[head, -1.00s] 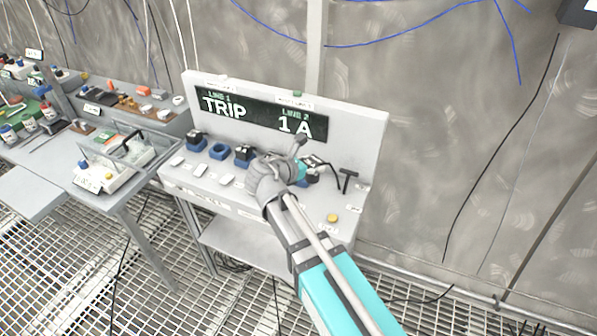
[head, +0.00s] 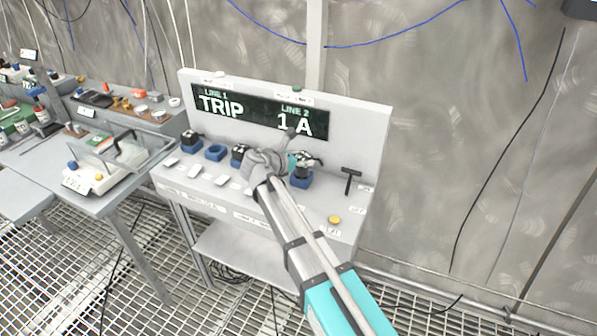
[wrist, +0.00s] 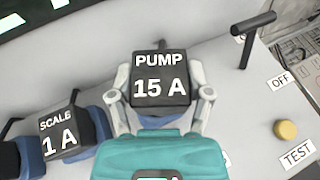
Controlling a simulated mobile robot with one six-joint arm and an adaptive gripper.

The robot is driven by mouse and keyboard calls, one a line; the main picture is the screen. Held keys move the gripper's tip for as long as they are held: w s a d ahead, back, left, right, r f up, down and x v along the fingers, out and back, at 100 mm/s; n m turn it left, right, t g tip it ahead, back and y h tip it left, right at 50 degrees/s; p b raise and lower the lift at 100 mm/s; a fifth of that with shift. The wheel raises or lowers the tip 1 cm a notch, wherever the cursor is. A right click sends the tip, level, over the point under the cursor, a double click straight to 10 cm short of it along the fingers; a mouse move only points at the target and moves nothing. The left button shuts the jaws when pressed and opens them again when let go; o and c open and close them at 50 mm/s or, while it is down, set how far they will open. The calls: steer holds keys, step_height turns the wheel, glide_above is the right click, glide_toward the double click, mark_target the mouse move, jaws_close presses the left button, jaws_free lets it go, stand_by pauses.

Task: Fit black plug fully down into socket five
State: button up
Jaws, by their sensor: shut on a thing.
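My gripper (wrist: 162,98) is shut on a black plug (wrist: 160,65) marked PUMP 15 A, one finger on each side. In the head view my gripper (head: 299,163) and the plug (head: 308,158) are at the right end of the socket row. A blue socket (head: 302,181) is directly below the plug. A little blue shows under the plug in the wrist view. I cannot tell how deep the plug sits. To the left, a black plug marked SCALE 1 A (wrist: 60,133) stands in a blue socket.
An empty blue socket (head: 215,152) lies between black plugs (head: 192,136) and (head: 240,151). A black T-handle (head: 350,178) stands close on the right, with a yellow button (head: 334,219) in front. The display board (head: 255,112) rises behind, reading TRIP and 1 A.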

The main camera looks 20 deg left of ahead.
mark_target(302, 168)
stand_by(0.4)
steer(key=shift+w+a+f+b, duration=0.15)
steer(key=shift+w+f+b, duration=0.05)
steer(key=shift+f+b, duration=0.25)
steer(key=shift+w+a+f+b, duration=0.2)
steer(key=shift+f+b, duration=0.1)
steer(key=shift+f, duration=0.1)
steer(key=shift+d+f+b, duration=0.1)
steer(key=shift+f+b, duration=1.1)
steer(key=shift+f, duration=0.15)
steer(key=o, duration=1.2)
steer(key=shift+r, duration=0.2)
steer(key=shift+s+r, duration=0.1)
steer(key=shift+s, duration=0.05)
steer(key=p+v, duration=0.4)
steer(key=v, duration=0.7)
steer(key=shift+s+a+r+p, duration=0.2)
steer(key=shift+s+a+p, duration=0.05)
steer(key=shift+s+p, duration=0.05)
